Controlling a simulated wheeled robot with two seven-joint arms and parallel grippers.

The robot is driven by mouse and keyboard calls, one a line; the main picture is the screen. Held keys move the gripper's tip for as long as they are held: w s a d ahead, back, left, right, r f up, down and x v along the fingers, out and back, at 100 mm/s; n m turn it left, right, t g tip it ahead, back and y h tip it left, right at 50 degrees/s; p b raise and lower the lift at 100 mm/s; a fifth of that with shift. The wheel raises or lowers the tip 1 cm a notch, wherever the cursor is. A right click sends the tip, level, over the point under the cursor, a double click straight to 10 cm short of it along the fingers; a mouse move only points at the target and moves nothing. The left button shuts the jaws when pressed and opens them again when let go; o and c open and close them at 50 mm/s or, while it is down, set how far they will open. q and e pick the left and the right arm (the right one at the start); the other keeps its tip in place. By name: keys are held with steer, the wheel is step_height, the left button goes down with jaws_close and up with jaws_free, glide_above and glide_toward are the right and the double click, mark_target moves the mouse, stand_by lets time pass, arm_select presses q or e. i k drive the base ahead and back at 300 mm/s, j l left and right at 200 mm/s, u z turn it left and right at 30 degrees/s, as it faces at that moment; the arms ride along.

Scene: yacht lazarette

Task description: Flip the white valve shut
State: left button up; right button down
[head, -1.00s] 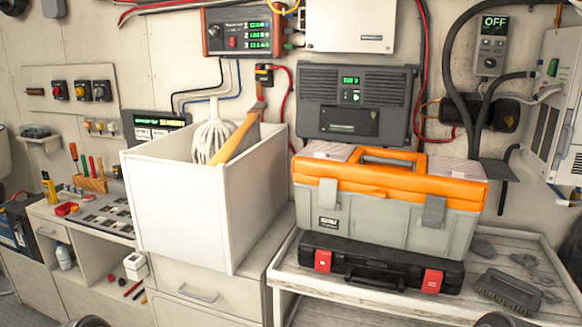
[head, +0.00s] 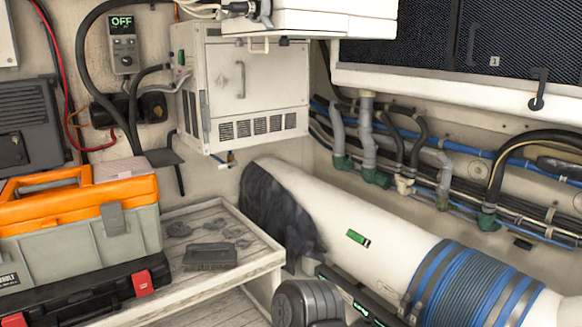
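No valve that I can identify for certain as the white one shows in the head view. A small cream-white fitting (head: 404,184) sits among the pipes on the right wall, below grey and black hoses with green ends. I cannot tell whether it is the valve or how its handle stands. A small brass-coloured fitting (head: 231,158) with a blue end is under the white wall cabinet. Neither of my grippers is in view. A dark grey rounded part at the bottom middle appears to be mine.
A large white pipe (head: 330,215) with a blue ribbed section (head: 472,285) crosses the lower right, a dark cloth (head: 275,212) over its far end. A white cabinet (head: 255,85) hangs above.

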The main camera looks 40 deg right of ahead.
mark_target(234, 162)
steer(key=z, duration=0.85)
